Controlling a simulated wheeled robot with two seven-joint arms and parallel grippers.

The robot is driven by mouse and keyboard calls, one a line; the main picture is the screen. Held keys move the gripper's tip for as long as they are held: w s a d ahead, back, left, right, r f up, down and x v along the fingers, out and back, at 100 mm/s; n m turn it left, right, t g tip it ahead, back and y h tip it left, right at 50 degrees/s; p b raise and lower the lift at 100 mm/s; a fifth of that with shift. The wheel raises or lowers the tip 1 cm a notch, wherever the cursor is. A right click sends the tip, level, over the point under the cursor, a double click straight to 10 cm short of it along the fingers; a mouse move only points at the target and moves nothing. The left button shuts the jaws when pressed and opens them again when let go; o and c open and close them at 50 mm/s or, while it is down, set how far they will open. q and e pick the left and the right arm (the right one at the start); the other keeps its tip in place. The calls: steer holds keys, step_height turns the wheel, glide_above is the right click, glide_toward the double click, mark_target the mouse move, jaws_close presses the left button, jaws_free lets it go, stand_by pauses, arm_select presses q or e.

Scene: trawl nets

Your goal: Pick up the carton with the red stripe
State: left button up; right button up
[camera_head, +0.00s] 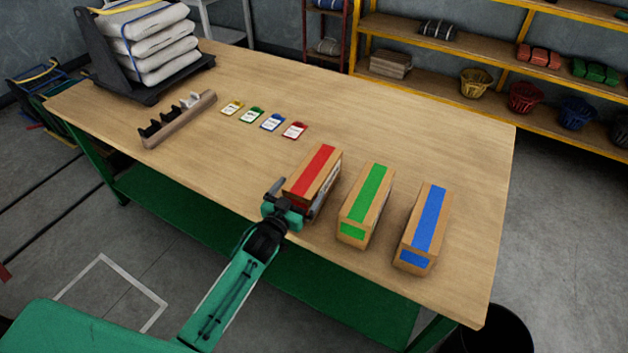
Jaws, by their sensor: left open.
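The carton with the red stripe (314,172) stands on the wooden table near its front edge, leftmost of three cartons in a row. My left gripper (292,198) is at the near end of this carton. Its jaws are open, one finger by the carton's left side and the other by its right side. Whether the fingers touch the carton I cannot tell. The gripper hides the carton's lower near end. My right gripper is not in view.
A green-striped carton (367,204) and a blue-striped carton (424,228) stand to the right. Several coloured cards (272,123) lie behind, with a holder bar (178,119) to the left. Stacked sacks (150,45) stand at the back left. The table's right back is clear.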

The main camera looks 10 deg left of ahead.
mark_target(304, 182)
arm_select(q)
steer(key=shift+p+x, duration=0.35)
steer(key=shift+x, duration=1.45)
steer(key=shift+f, duration=0.1)
steer(key=shift+c, duration=0.4)
steer(key=c, duration=1.4)
steer(key=shift+c, duration=1.4)
